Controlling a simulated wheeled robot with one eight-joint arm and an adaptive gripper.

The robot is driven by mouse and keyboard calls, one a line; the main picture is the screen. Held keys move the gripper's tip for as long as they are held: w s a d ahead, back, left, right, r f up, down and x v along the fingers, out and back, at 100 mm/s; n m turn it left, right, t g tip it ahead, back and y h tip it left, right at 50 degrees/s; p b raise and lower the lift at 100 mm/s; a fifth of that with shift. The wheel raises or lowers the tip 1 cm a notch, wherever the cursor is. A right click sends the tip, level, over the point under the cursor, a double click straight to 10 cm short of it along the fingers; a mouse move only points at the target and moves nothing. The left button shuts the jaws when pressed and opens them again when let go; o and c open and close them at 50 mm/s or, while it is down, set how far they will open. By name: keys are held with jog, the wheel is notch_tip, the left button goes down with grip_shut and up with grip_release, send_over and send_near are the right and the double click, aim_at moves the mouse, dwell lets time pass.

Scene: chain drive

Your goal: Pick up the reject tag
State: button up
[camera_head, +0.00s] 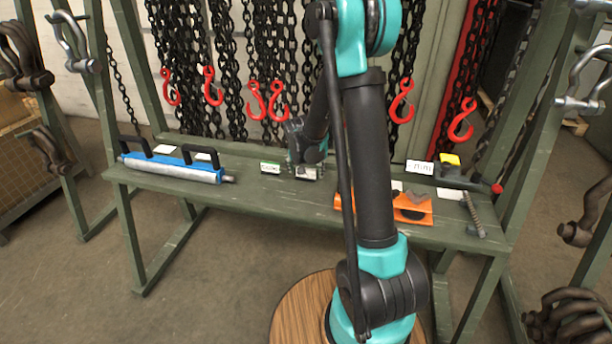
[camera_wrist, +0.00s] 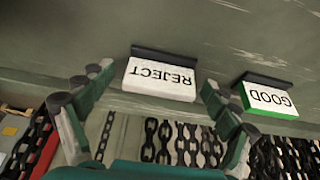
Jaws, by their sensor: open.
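The reject tag (camera_wrist: 158,80) is a white block with black REJECT lettering that reads upside down in the wrist view, set against a dark strip on the green bench. My gripper (camera_wrist: 156,86) is open, with one finger on each side of the tag and visible gaps between. In the head view, my gripper (camera_head: 308,158) is low over the middle of the bench, and the reject tag (camera_head: 307,173) shows partly below it. The good tag (camera_wrist: 268,100), white with a green edge, stands to the right in the wrist view; the head view shows it (camera_head: 270,168) left of my gripper.
The green bench (camera_head: 270,210) also holds a blue-and-silver tool (camera_head: 175,168) at left, and an orange block (camera_head: 415,208) and a threaded rod (camera_head: 474,215) at right. Chains with red hooks (camera_head: 256,100) hang behind the bench. Bare bench lies in front of the tags.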

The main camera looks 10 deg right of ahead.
jog(key=c, duration=1.2)
jog(key=shift+r, duration=0.15)
notch_tip(320, 180, up, 20)
jog(key=shift+f, duration=0.15)
jog(key=shift+c, duration=0.2)
jog(key=shift+f, duration=0.1)
